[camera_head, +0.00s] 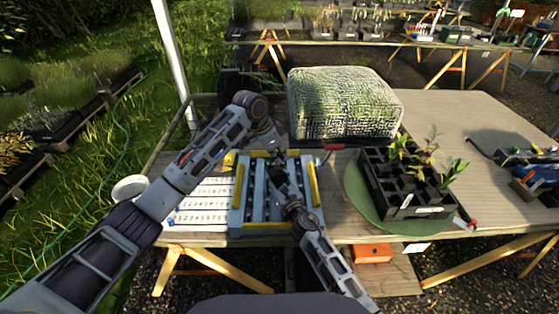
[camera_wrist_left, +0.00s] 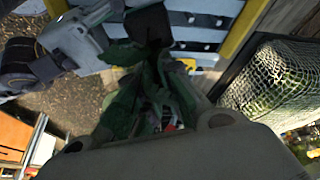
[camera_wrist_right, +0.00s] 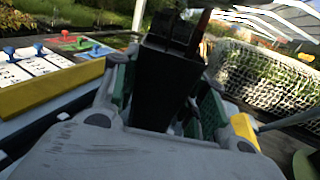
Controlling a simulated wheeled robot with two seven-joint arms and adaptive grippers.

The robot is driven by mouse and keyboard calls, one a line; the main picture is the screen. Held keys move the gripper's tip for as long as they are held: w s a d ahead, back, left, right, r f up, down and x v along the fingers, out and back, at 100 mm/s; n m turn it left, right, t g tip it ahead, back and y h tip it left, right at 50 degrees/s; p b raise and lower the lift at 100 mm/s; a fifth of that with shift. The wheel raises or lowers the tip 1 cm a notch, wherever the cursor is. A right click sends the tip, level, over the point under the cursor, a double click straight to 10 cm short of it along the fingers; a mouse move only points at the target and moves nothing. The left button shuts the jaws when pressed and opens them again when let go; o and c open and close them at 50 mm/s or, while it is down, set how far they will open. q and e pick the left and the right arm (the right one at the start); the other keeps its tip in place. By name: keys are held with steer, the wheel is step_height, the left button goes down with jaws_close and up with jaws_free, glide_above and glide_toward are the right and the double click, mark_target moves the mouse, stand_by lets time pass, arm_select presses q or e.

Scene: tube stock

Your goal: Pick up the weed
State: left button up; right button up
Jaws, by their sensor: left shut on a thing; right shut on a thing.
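My left gripper (camera_head: 270,148) reaches over the blue-grey rack (camera_head: 247,208) from the left. It is shut on a dark green leafy plant, probably the weed (camera_wrist_left: 125,100), whose leaves show between its fingers in the left wrist view. My right gripper (camera_head: 281,184) is just below it in the head view, shut on a black tapered plant pot (camera_wrist_right: 160,85). The pot also shows close to the leaves in the left wrist view (camera_wrist_left: 149,25). Whether the roots are still in the pot is hidden.
A black cell tray (camera_head: 400,205) with several seedlings stands on a green round mat (camera_head: 356,200) at right. A mesh-covered block (camera_head: 345,105) sits behind the rack. Numbered white cards (camera_head: 203,200) and a white bowl (camera_head: 130,188) lie at left.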

arm_select(q)
step_height(320, 180, up, 8)
steer(key=shift+f, duration=0.1)
stand_by(0.4)
arm_select(e)
steer(key=o, duration=1.2)
steer(key=shift+s, duration=0.1)
steer(key=shift+v, duration=5.75)
steer(key=shift+s+d, duration=0.1)
steer(key=shift+s, duration=0.05)
steer(key=shift+f, duration=0.1)
